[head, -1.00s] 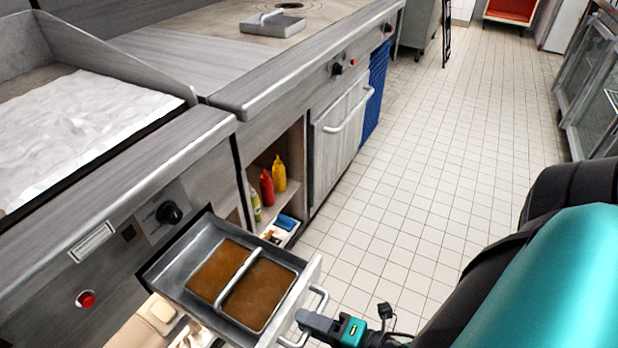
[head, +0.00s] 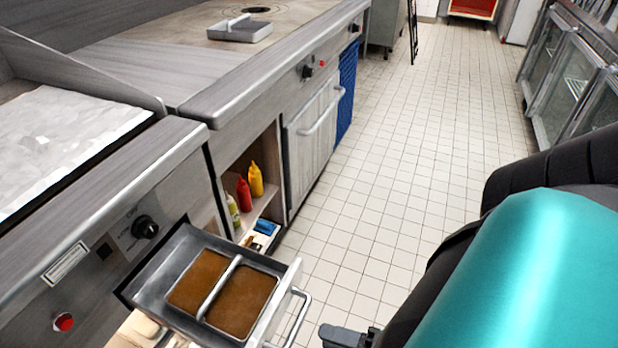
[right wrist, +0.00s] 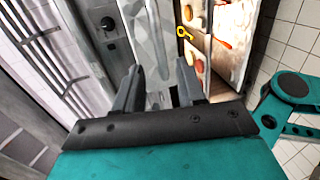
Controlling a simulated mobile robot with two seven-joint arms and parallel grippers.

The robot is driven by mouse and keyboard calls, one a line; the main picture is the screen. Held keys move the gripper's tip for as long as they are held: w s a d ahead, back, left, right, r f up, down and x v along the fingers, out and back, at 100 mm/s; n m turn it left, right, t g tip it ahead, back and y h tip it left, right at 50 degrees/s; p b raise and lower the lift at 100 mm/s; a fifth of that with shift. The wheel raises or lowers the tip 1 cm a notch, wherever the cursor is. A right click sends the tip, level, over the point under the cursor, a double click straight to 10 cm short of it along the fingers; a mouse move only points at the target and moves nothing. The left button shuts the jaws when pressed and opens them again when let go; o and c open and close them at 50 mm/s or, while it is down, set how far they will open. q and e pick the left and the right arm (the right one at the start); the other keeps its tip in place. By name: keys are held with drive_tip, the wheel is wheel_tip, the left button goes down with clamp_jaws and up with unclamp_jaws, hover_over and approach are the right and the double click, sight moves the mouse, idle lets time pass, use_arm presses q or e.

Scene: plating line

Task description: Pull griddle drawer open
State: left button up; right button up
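The griddle drawer (head: 172,262) stands pulled out from the griddle front in the head view. It holds a tray with two brown-filled compartments (head: 220,293), and its bar handle (head: 297,318) is on its front face. My right gripper (head: 345,337) is at the bottom edge, to the right of the handle with a gap between them. In the right wrist view its two fingers (right wrist: 161,84) are spread with nothing clearly held between them. My left gripper is in neither view.
The griddle's knob (head: 145,227) and red button (head: 64,322) are left of the drawer. A shelf with red (head: 244,195) and yellow bottles (head: 256,180) is behind it. A closed cabinet door (head: 316,135) stands farther back.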

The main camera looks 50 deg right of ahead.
drive_tip(key=v, duration=0.4)
drive_tip(key=shift+s+d+r, duration=0.1)
drive_tip(key=shift+s, duration=0.25)
idle(0.3)
